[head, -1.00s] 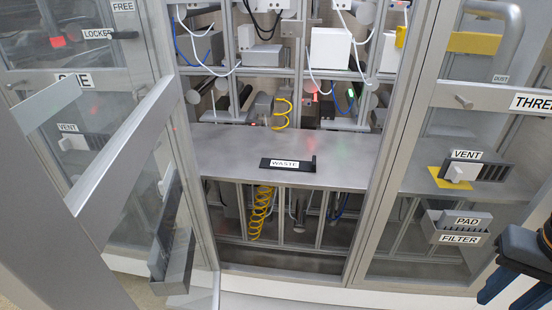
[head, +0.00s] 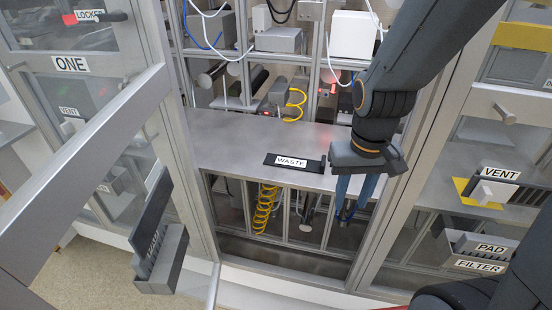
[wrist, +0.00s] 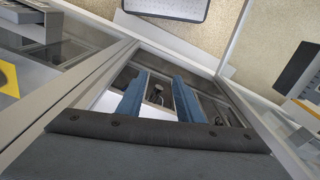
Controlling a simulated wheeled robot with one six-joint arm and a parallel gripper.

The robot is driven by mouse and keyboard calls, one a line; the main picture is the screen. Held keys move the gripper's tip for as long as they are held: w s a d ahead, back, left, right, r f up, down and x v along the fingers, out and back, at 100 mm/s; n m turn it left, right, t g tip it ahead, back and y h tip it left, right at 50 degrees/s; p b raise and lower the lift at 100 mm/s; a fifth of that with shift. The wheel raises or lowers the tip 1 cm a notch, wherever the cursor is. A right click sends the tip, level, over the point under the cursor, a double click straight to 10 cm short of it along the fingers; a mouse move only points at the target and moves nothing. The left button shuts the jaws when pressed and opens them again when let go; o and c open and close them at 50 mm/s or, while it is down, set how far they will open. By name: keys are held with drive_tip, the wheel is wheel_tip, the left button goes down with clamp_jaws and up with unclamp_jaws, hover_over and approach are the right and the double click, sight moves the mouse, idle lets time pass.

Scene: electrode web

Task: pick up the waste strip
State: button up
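The waste strip (head: 270,160) is a flat black bar with a white WASTE label. It lies on the grey metal shelf (head: 235,140) inside the middle bay, near its front edge. My gripper (head: 346,212) has come in from the upper right. Its blue fingers point down to the right of the strip, apart from it, and overlap the shelf's front edge in the picture. In the wrist view, the two blue fingers (wrist: 155,88) are spread with nothing held between them. I cannot make out the strip in the wrist view.
An open glass door with a grey bin (head: 160,272) hangs at the left. A closed panel at the right shows a VENT block (head: 492,190) and a PAD and FILTER tray (head: 482,252). A yellow coiled hose (head: 265,210) hangs below the shelf. Frame posts flank the bay.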

drive_tip(key=w+r+m+t+p, duration=0.1)
drive_tip(key=w+m+p, duration=0.15)
drive_tip(key=w, duration=0.85)
drive_tip(key=t+h+p, duration=0.1)
drive_tip(key=p, duration=0.2)
approach(323, 160)
drive_tip(key=shift+s+f+m, duration=0.2)
drive_tip(key=shift+f+m, duration=0.15)
drive_tip(key=shift+w+f, duration=0.2)
drive_tip(key=shift+f, duration=0.1)
drive_tip(key=shift+p+x, duration=1.15)
drive_tip(key=shift+x, duration=2.4)
drive_tip(key=shift+d, duration=0.15)
drive_tip(key=shift+c, duration=0.5)
clamp_jaws()
